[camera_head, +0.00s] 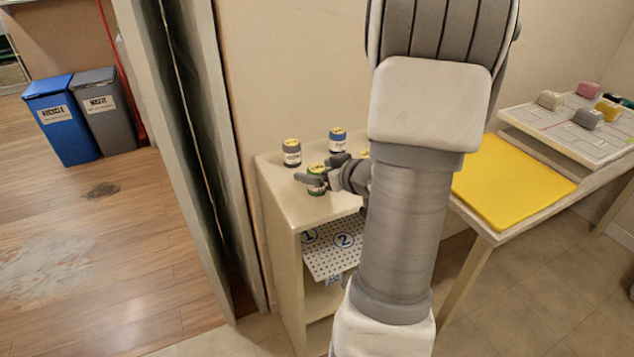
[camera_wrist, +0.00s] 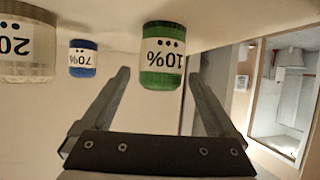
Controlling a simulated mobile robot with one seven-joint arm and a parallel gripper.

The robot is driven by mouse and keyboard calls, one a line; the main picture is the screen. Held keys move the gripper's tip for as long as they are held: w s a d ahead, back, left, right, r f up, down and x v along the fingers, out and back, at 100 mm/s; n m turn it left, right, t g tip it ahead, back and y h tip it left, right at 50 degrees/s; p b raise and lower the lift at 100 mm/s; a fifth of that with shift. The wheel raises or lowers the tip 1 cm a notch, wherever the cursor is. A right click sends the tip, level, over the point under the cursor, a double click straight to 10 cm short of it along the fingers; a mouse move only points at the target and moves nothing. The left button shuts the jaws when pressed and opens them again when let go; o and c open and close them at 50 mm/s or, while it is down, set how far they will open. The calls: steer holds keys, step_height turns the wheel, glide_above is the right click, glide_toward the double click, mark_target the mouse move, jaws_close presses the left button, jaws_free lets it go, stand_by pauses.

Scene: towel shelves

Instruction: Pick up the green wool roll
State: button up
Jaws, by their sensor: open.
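The green wool roll (camera_head: 317,190) stands on top of the small cream shelf unit, near its front left part. In the wrist view the green roll (camera_wrist: 161,78) has a white label reading 10% and appears upside down. My gripper (camera_head: 318,178) reaches in from the right at the roll. In the wrist view my gripper (camera_wrist: 158,78) is open, with one finger to each side of the roll and gaps between. The fingers partly hide the roll in the head view.
A grey roll (camera_head: 291,152) and a blue roll (camera_head: 337,140) stand behind the green one on the shelf unit (camera_head: 280,205). A yellow mat (camera_head: 510,180) lies on the table at right. A wall edge (camera_head: 225,150) rises close to the unit's left.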

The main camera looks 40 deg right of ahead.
mark_target(310, 169)
steer(key=x, duration=0.3)
steer(key=shift+w+f+b, duration=0.2)
steer(key=shift+f+b, duration=0.05)
steer(key=shift+b, duration=0.15)
steer(key=c, duration=1.5)
